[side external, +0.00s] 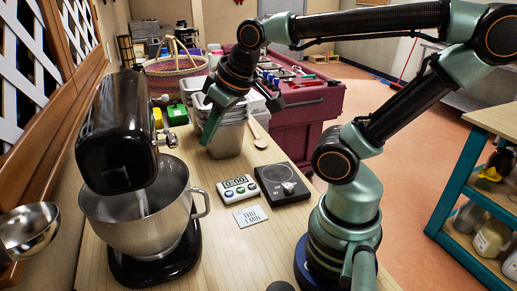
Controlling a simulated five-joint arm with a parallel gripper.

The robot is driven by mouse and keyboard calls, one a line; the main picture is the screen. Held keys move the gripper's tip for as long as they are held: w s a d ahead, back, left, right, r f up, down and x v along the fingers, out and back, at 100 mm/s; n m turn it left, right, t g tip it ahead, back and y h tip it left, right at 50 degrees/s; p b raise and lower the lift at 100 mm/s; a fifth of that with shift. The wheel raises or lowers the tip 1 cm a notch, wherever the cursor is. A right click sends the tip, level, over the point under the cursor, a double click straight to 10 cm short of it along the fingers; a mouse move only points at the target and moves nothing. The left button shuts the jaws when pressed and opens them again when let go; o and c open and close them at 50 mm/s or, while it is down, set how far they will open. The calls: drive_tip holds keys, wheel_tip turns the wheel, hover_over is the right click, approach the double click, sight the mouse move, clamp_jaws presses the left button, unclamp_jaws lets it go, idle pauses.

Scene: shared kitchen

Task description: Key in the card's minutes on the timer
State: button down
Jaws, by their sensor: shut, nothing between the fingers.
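The timer (238,188) lies on the wooden counter in the side view, a small white unit with a display that looks like 0:00 and several buttons below it. The card (250,216) lies flat just in front of the timer. Its print seems to read "THU 1 MIN", though it is small. My gripper (206,143) is shut and empty. It points down, above and behind the timer in the picture, in front of the metal containers, and touches neither timer nor card.
A black scale-like device (281,183) sits right of the timer. A black stand mixer (120,130) with a steel bowl (140,215) fills the left side. Metal containers (232,139) and a wooden spoon (258,132) stand behind. Bare counter (235,265) lies in front of the card.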

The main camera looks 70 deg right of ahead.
idle(0.3)
drive_tip(key=m+g, duration=0.6)
drive_tip(key=m, duration=2.1)
hover_over(229, 193)
wheel_tip(229, 193, down, 8)
drive_tip(key=shift+f, duration=0.15)
wheel_tip(229, 193, down, 14)
